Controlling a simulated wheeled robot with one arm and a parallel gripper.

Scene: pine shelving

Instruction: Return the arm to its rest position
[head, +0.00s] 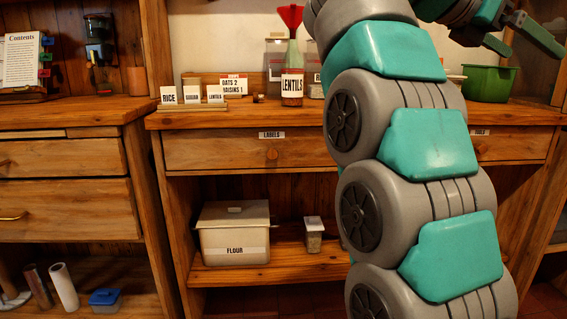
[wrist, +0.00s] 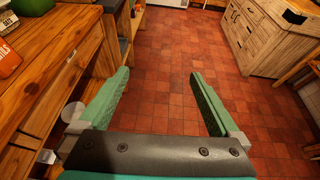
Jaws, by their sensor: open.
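My gripper (wrist: 158,102) is open and empty in the wrist view, its two green fingers spread over the red tiled floor (wrist: 170,60).
A FLOUR box (head: 235,235) stands on the lower shelf. In the wrist view, a wooden cabinet (wrist: 262,40) stands at right; the floor between is clear.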

